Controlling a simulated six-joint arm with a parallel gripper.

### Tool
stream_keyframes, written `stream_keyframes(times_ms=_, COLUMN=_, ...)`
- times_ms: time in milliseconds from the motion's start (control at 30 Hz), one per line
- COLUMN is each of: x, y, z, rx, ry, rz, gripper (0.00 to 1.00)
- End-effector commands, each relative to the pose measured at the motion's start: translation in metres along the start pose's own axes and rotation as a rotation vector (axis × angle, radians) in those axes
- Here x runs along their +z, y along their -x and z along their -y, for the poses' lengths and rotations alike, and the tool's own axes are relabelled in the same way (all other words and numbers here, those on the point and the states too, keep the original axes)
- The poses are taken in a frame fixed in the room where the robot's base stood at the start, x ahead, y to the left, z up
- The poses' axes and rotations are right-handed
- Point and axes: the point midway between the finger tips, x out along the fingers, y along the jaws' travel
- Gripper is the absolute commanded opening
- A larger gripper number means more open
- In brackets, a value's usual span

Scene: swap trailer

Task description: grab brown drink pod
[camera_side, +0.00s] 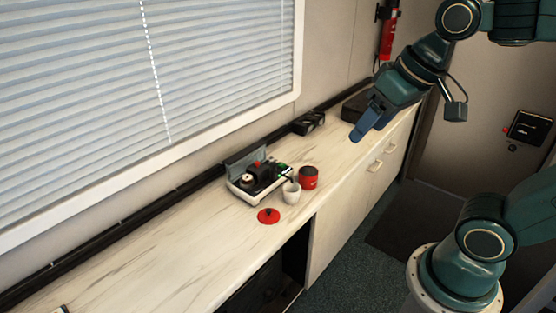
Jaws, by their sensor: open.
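My gripper (368,121) has blue fingers and hangs above the right part of the counter, open and empty. It is up and to the right of a small open case (243,192) on the counter, well apart from it. The case has a grey raised lid and holds several small dark, red and green items. I cannot single out a brown drink pod among them; the items are too small to tell apart. A white cup (291,194) stands beside the case, with a thin dark item above its rim.
A red canister (308,179) stands right of the cup, and a round red lid (268,216) lies in front. Black objects (308,123) sit farther back along the wall, with a dark box (356,106) beyond. The counter's near left stretch (160,260) is mostly clear.

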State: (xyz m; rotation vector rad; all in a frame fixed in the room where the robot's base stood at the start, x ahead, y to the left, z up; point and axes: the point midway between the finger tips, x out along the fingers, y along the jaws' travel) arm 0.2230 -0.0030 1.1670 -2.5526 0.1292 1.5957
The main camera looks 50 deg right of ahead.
Motion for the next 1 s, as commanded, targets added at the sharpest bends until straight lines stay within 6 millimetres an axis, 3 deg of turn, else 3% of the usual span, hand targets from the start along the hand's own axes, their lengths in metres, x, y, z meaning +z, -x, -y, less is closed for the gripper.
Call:
stream_keyframes(times_ms=467, x=-0.106, y=-0.033, z=0.005, rx=0.034, ry=-0.333, rz=0.080, gripper=0.60)
stream_keyframes(times_ms=767, x=-0.165, y=-0.075, z=0.004, rx=0.066, ry=-0.542, rz=0.125, gripper=0.60)
stream_keyframes(times_ms=1000, x=-0.205, y=-0.120, z=0.000, rx=0.097, ry=-0.708, rz=0.156, gripper=0.60)
